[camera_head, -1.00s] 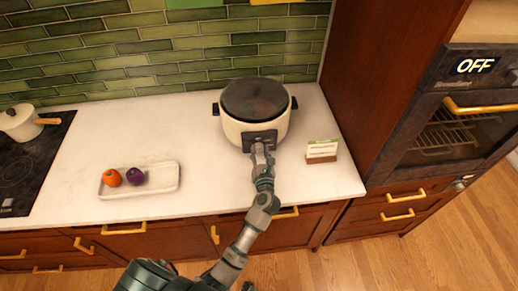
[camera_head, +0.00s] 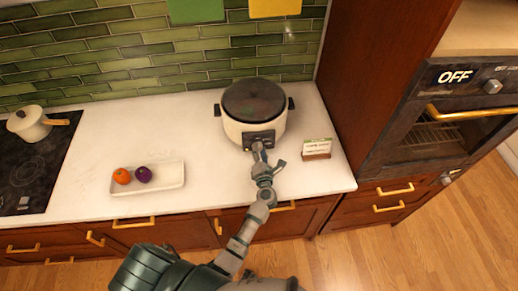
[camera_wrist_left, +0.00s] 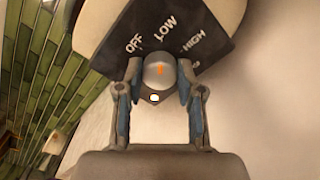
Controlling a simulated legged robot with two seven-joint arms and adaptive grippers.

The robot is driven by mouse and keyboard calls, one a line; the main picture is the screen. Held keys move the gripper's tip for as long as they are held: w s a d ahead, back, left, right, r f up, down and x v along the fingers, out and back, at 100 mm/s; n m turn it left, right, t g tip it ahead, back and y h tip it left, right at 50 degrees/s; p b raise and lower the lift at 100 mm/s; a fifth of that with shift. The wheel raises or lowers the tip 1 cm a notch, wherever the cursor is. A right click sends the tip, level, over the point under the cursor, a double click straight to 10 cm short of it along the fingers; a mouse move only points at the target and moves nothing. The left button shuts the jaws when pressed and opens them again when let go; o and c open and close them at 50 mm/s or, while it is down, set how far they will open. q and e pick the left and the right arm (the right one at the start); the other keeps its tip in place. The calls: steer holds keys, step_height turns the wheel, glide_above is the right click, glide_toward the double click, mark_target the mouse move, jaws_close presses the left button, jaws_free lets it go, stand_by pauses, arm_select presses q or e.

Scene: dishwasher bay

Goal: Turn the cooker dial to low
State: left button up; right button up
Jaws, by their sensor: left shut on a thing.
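The cooker (camera_head: 240,128) is cream-coloured with a dark glass lid and stands on the counter against the tiled wall. Its black front panel (camera_wrist_left: 110,30) carries the words OFF, LOW and HIGH, plus a partly hidden label. The grey dial (camera_wrist_left: 158,72) sits below these words, and its short orange mark points up, roughly toward LOW.
A small card on a stand (camera_head: 317,149) is just right of my left gripper. A white tray (camera_head: 175,182) with an orange and a purple item lies to the left. A pot (camera_head: 27,125) stands on the black hob (camera_head: 38,165). An oven (camera_head: 435,120) reading OFF is at right.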

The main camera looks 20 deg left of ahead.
arm_select(q)
steer(key=shift+d+f, duration=0.1)
stand_by(0.3)
steer(key=o, duration=1.1)
steer(key=shift+w, duration=0.1)
steer(key=shift+o, duration=0.2)
steer(key=shift+d, duration=0.1)
steer(key=v, duration=1.2)
